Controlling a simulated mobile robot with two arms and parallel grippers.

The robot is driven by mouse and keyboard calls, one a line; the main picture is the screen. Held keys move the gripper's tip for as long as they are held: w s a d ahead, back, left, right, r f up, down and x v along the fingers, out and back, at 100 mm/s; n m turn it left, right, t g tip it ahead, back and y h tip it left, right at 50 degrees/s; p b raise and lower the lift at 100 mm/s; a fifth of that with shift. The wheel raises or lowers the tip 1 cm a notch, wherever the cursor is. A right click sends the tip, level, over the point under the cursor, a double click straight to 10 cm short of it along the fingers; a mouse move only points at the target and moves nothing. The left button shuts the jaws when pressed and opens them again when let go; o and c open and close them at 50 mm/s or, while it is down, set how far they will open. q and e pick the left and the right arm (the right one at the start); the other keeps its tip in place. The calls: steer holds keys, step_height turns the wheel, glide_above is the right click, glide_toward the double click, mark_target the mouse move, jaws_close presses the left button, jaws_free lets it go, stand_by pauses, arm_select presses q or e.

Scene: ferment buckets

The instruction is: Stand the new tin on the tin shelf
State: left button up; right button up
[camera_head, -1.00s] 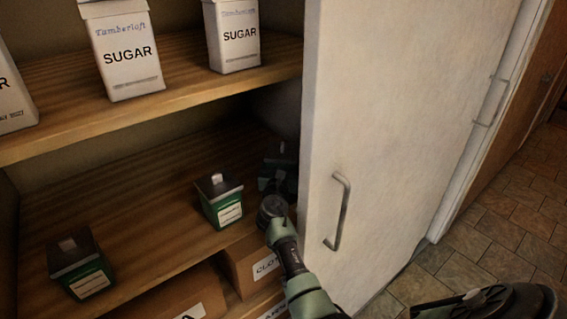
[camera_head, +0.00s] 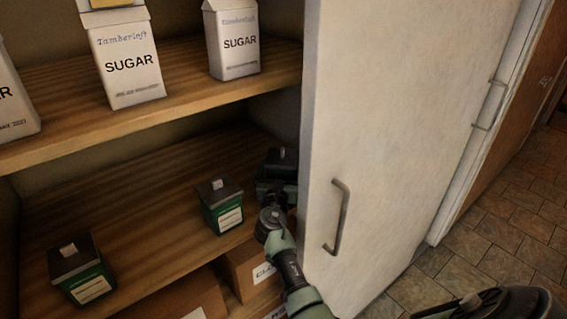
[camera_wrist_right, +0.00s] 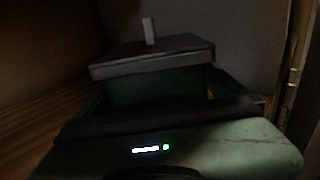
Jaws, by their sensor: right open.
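The new tin (camera_head: 281,160), with a dark lid and pale knob, stands upright at the right end of the tin shelf (camera_head: 140,200), beside the cabinet's right side. My right gripper (camera_head: 277,188) is open just in front of it, low over the shelf. In the right wrist view the tin's lid (camera_wrist_right: 150,55) and dark green body show ahead, with the open jaws (camera_wrist_right: 165,95) near its lower sides. I cannot tell whether they touch it. The tin's base is hidden. My left gripper is not in view.
Two green tins with white labels stand on the same shelf, one in the middle (camera_head: 221,205) and one at left (camera_head: 81,268). Sugar cartons (camera_head: 125,60) stand on the shelf above. Boxes (camera_head: 245,262) sit below. A white door (camera_head: 400,120) borders the shelf at right.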

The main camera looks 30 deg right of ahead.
steer(key=p+v, duration=0.2)
steer(key=v, duration=0.8)
steer(key=shift+r, duration=0.1)
